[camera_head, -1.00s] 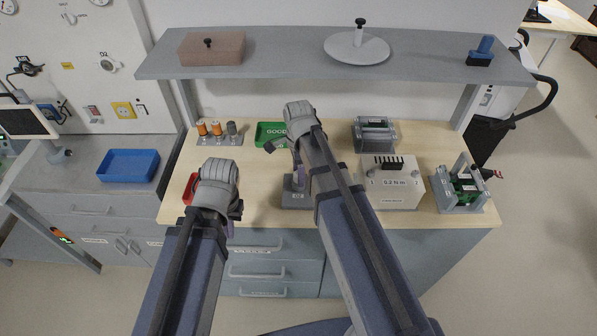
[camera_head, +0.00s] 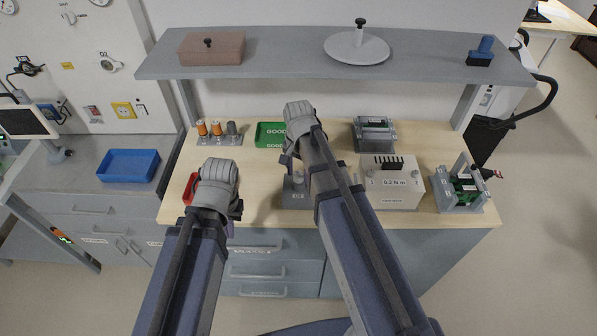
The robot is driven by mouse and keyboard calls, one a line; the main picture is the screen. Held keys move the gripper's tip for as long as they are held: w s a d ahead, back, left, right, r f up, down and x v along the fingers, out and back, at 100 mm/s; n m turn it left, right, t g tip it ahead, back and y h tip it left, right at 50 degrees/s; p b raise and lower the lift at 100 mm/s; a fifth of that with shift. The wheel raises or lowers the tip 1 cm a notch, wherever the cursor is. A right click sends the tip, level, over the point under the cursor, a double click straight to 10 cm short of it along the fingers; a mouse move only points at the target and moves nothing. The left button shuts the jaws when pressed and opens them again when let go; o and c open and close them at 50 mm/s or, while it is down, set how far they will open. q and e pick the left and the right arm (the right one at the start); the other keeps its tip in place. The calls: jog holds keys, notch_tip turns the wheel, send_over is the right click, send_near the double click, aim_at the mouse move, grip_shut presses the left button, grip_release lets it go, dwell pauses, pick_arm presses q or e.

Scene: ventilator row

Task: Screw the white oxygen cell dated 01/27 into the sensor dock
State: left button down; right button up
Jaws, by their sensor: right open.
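A green tray (camera_head: 270,128) marked GOOD lies at the back, and a red tray (camera_head: 188,190) at the left. A box (camera_head: 391,190) marked 0.2 N m and grey fixtures (camera_head: 374,134) stand to the right. A shelf (camera_head: 290,64) overhangs the back.

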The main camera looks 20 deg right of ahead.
jog(key=n, duration=0.9)
jog(key=shift+c, duration=0.4)
grip_shut()
jog(key=m, duration=0.4)
jog(key=shift+m, duration=1)
